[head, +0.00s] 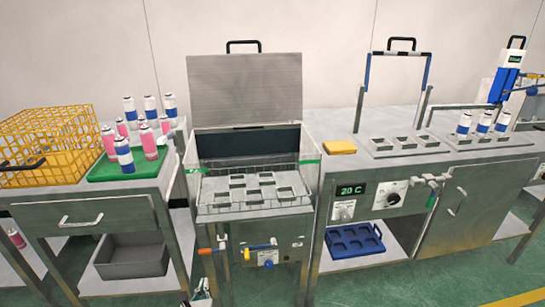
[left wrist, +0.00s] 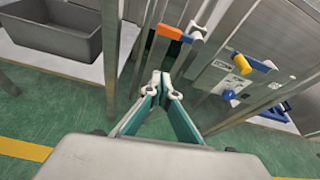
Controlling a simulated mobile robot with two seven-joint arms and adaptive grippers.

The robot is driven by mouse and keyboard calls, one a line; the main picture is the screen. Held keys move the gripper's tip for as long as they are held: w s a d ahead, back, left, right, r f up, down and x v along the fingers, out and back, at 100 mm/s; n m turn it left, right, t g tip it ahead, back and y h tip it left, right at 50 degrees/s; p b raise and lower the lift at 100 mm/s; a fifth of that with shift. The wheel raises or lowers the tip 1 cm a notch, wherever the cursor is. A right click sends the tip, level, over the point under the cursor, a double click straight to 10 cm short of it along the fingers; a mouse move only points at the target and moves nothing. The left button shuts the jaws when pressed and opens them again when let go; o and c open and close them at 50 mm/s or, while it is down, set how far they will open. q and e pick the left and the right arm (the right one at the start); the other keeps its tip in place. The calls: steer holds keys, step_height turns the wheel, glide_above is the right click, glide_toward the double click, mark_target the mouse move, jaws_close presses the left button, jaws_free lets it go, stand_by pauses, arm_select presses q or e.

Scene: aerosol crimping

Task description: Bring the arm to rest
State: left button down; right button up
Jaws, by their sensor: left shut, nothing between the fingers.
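My left gripper (head: 201,288) shows only in small part at the bottom edge of the head view, low in front of the open-lidded steel bath (head: 250,222). In the left wrist view the same left gripper (left wrist: 163,78) has its fingertips together with nothing between them. It hangs over the green floor, apart from the grey bin (left wrist: 55,27) at the upper left. My right gripper and right arm do not show in either view.
Orange-handled valve (head: 207,251) and blue-and-yellow valve (head: 268,262) stick out from the bath's front. A green tray (head: 98,177) with several cans and a yellow basket (head: 40,140) stand at left. A control panel (head: 365,200) is at right. Green floor is open in front.

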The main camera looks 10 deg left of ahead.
arm_select(q)
steer(key=s+d+n+g+h+p, duration=0.1)
steer(key=s+d+n+h+p, duration=0.15)
steer(key=s+n, duration=0.5)
steer(key=s+d+n+g+h+p, duration=0.1)
steer(key=s+d+n+g, duration=0.1)
steer(key=s+d+n, duration=0.5)
steer(key=s+d+r+n+h+p, duration=0.1)
steer(key=s+r+n, duration=0.4)
steer(key=s, duration=0.3)
steer(key=s+d+r+n+h+p, duration=0.1)
steer(key=s+r+n, duration=0.4)
steer(key=s+n, duration=0.3)
steer(key=shift+s+r+h+p, duration=0.15)
steer(key=shift+r+h+p, duration=0.1)
steer(key=shift+h+p, duration=0.1)
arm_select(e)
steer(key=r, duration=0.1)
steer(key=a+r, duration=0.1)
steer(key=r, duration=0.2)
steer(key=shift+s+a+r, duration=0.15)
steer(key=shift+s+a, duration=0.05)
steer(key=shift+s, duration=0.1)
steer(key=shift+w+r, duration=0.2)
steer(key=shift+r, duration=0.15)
